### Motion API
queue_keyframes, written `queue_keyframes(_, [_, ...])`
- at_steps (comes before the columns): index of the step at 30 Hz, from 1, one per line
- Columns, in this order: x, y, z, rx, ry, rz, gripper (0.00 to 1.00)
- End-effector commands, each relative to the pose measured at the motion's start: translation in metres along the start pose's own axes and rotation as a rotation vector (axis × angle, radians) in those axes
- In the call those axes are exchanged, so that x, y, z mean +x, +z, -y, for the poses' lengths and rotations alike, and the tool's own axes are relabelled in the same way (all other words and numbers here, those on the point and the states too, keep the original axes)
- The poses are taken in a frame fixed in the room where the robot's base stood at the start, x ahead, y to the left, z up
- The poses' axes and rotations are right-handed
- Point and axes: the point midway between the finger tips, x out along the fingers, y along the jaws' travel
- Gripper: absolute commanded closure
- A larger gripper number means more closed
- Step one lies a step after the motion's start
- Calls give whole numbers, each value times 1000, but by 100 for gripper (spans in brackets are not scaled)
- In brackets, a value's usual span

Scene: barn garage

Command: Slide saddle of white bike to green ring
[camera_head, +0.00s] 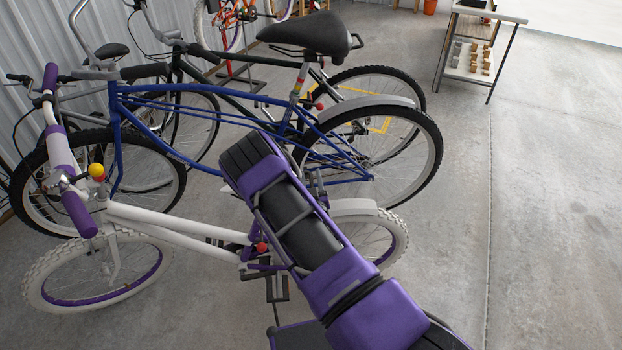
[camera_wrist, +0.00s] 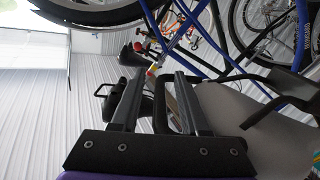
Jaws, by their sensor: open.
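The white bike (camera_head: 160,222) stands at front left in the head view, with purple grips and purple rims. My purple and black arm covers its middle. Its saddle and seat post are not visible in the head view, so I cannot see its rings there. A red knob (camera_head: 262,248) shows on its frame beside my arm. In the wrist view my gripper (camera_wrist: 158,76) is open, its two dark fingers apart. A dark saddle-like shape (camera_wrist: 148,108) shows between and behind the fingers. I cannot tell whether they touch it or which bike it belongs to.
A blue bike (camera_head: 150,90) with a black saddle (camera_head: 315,35) stands close behind; coloured bands (camera_head: 297,88) mark its seat post. More bikes stand by the corrugated wall. A small table (camera_head: 478,50) is at back right. Concrete floor (camera_head: 550,200) at right is clear.

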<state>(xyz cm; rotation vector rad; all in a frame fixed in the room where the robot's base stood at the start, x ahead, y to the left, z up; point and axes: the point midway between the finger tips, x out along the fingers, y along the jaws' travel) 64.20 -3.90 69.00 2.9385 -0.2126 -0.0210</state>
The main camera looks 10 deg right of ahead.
Motion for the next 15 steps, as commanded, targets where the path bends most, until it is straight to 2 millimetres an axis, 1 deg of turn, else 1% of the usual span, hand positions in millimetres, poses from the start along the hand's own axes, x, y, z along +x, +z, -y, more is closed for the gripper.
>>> queue_keyframes(4, [0,0,0,0,0,0,55])
queue_keyframes(8, [0,0,0,0,0,0,79])
queue_keyframes(9, [0,0,0,0,0,0,86])
queue_keyframes(11, [0,0,0,0,0,0,97])
queue_keyframes(12, [0,0,0,0,0,0,100])
queue_keyframes(15, [0,0,0,0,0,0,100])
